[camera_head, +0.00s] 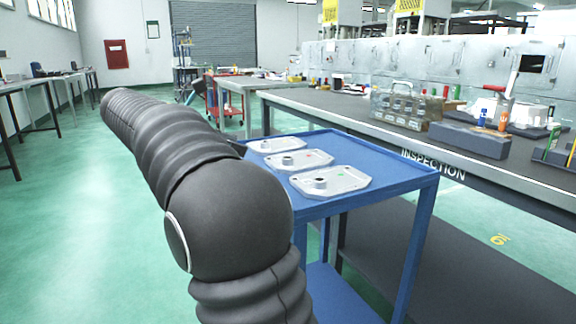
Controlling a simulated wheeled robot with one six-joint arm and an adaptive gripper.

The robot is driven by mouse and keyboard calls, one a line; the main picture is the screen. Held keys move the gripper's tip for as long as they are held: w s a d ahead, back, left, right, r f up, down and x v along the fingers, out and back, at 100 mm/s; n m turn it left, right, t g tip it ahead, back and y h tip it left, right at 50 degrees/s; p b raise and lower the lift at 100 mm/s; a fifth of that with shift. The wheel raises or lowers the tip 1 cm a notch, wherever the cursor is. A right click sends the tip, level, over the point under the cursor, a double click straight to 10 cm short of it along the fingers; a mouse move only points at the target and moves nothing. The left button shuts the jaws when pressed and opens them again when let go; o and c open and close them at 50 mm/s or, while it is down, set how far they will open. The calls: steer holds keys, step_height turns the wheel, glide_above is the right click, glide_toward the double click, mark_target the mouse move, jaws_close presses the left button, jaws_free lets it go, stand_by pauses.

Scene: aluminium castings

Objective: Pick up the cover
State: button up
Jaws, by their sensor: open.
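Three flat silver aluminium covers lie on the blue top of a cart (395,182) in the head view. The nearest cover (348,184) bears a small green mark and a raised round boss. The middle cover (310,162) bears a red mark and a similar boss. The farthest cover (278,145) is partly hidden by the middle one's neighbourhood and my arm's edge. Which cover the task means cannot be told. My dark ribbed arm crosses the left and centre of the view, left of the cart. My gripper is not visible.
A long grey inspection bench (468,151) stands right behind the cart. It carries a metal toolbox (407,108), a dark grey block (468,139) and bottles. Green floor (75,235) is open at the left. A red tool cart (226,107) stands farther back.

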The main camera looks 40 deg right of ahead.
steer(key=x, duration=0.2)
steer(key=b+x, duration=0.1)
steer(key=x, duration=0.2)
steer(key=b+x, duration=0.1)
steer(key=x, duration=0.2)
steer(key=shift+w+d+r, duration=0.25)
steer(key=shift+d, duration=0.1)
steer(key=x, duration=0.2)
steer(key=b+x, duration=0.1)
steer(key=x, duration=0.1)
steer(key=shift+s+d+f, duration=0.15)
steer(key=shift+s+f, duration=0.25)
steer(key=shift+s, duration=0.1)
steer(key=shift+d, duration=0.3)
jaws_close()
